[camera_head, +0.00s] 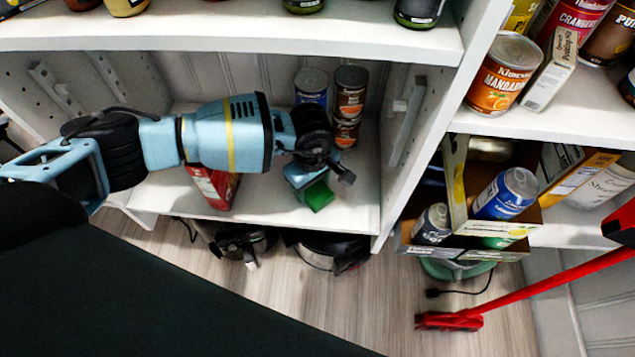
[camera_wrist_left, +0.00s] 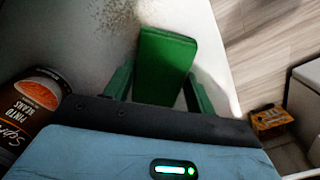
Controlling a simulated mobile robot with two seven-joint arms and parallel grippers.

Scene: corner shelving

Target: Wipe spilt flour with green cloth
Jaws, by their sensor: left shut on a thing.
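The green cloth (camera_head: 318,195) is a folded, block-like pad at the front of the lower white shelf. My left gripper (camera_head: 322,178) reaches in from the left and is shut on it. In the left wrist view the green cloth (camera_wrist_left: 165,65) sits between the two green fingers (camera_wrist_left: 157,88). A patch of brownish specks (camera_wrist_left: 95,20), which may be the spilt flour, lies on the pale shelf beyond the cloth to the left. In the head view I cannot make out the specks. My right gripper does not show.
Cans (camera_head: 349,92) stand at the shelf's back right; a pinto bean can (camera_wrist_left: 32,108) is close left of the gripper in the wrist view. A red box (camera_head: 213,187) stands under my forearm. A shelf divider (camera_head: 420,150) bounds the right. Pots (camera_head: 325,248) are below.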

